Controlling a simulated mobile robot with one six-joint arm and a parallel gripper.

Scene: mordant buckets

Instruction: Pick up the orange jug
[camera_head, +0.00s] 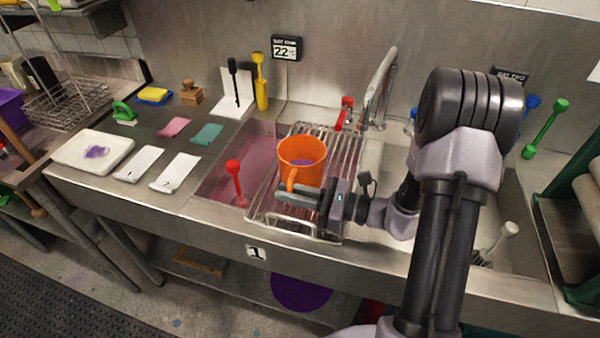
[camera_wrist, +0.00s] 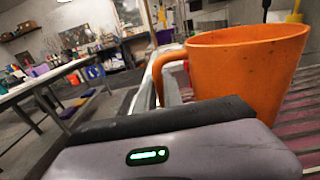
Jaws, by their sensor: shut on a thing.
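My gripper reaches in from the right, low at the jug's near side, and is shut on the jug's handle. In the wrist view the jug (camera_wrist: 245,75) fills the upper right, with its handle (camera_wrist: 165,75) curving down at its left behind my gripper's body. The fingertips are hidden there. I cannot tell whether the jug's base touches the rack.
The wire rack (camera_head: 262,205) spans the sink. A red-handled tool (camera_head: 235,180) stands in the pinkish left basin. The tap (camera_head: 380,85) rises behind, right of the jug. A yellow tool (camera_head: 260,82) and a black tool (camera_head: 234,80) stand at the back. Cloths and a white tray (camera_head: 70,160) lie left.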

